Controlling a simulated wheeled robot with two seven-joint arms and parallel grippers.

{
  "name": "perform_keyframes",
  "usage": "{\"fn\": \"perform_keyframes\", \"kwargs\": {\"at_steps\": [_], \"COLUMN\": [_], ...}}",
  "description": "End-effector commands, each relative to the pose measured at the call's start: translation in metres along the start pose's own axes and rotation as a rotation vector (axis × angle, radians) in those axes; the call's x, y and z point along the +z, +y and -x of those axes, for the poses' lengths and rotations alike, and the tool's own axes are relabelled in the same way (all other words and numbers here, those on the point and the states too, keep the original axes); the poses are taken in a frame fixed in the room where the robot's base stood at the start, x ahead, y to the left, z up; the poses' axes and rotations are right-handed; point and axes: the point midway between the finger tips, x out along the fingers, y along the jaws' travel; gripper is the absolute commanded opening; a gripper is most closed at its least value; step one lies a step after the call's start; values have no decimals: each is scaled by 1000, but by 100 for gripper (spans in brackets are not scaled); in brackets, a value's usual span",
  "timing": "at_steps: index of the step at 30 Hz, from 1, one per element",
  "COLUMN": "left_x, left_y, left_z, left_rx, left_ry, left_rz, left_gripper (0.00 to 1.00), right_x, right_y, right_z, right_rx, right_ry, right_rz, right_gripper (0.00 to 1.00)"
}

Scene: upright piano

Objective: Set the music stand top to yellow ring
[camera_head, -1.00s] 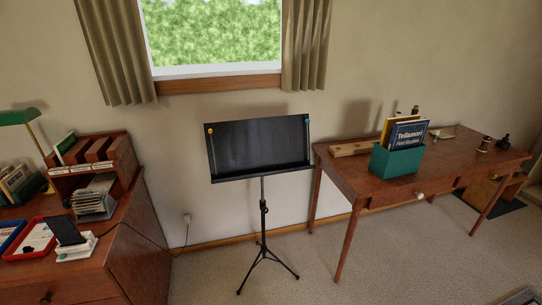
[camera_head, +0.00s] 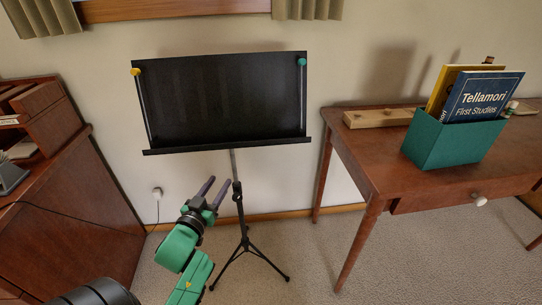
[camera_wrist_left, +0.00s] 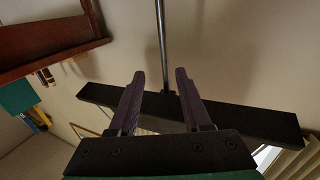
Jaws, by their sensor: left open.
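The music stand has a black tilted top (camera_head: 222,105) with a ledge along its lower edge, a thin post (camera_head: 234,165) and a tripod base. A yellow round piece (camera_head: 135,71) sits at the top's upper left and a green one (camera_head: 302,61) at its upper right. I cannot make out a yellow ring on the post. My left gripper (camera_head: 218,182) is open and empty, below the ledge and left of the post in the picture. In the left wrist view the fingers (camera_wrist_left: 160,75) point toward the post (camera_wrist_left: 161,40), with the dark ledge (camera_wrist_left: 255,122) behind them.
A brown cabinet (camera_head: 85,210) stands at the left. A wall socket (camera_head: 157,192) is behind, left of the stand. Carpet around the tripod is clear.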

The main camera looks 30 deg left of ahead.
Motion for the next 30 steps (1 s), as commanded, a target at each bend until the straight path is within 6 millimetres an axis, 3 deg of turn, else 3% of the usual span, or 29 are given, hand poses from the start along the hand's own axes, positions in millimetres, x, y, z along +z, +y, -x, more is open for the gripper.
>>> {"fn": "perform_keyframes", "kwargs": {"at_steps": [5, 12, 16, 21, 28, 30], "left_x": [-2, 0, 1, 0, 0, 0], "left_y": [0, 1, 1, 1, 1, 1], "left_z": [-32, -98, -126, -142, -143, -143], "left_rx": [0, 1, 1, 1, 1, 1], "left_ry": [2, 0, -3, -4, -6, -5], "left_rz": [-1, -1, 0, 0, 0, 0], "left_gripper": [48, 48, 48, 48, 48, 22], "right_x": [-5, -22, -30, -35, -35, -35], "right_y": [0, -1, -2, -2, -2, -2], "right_z": [3, 8, 12, 16, 17, 16], "right_rx": [-1, -2, -3, -4, -4, -4], "right_ry": [1, 6, 7, 6, 6, 6], "right_rz": [-3, -10, -14, -17, -17, -17], "right_gripper": [50, 50, 50, 50, 50, 50]}}
